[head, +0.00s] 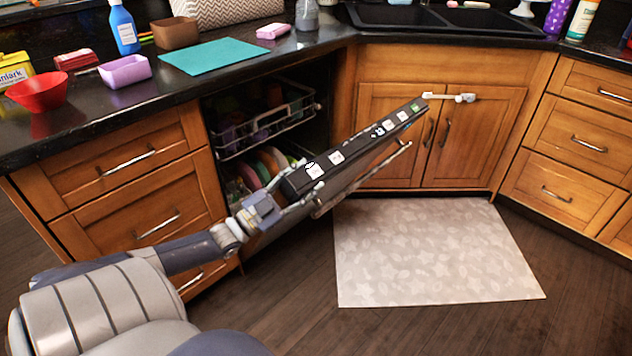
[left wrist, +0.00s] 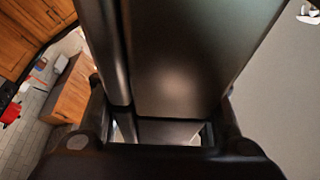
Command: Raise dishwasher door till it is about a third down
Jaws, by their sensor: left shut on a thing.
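The dishwasher door (head: 350,162) stands partly open, tilted outward from the cabinet. Its black top edge with several white and green icons faces up, and a metal handle bar (head: 372,174) runs along its front. My left gripper (head: 306,199) is at the near left end of the door and is shut on it. The exact contact is hard to see. My right gripper is in neither view.
The open dishwasher holds an upper rack (head: 265,125) and several plates (head: 268,165) below. Drawers (head: 120,165) flank it on the left, sink cabinets (head: 385,120) on the right. A pale mat (head: 430,250) lies on the clear floor.

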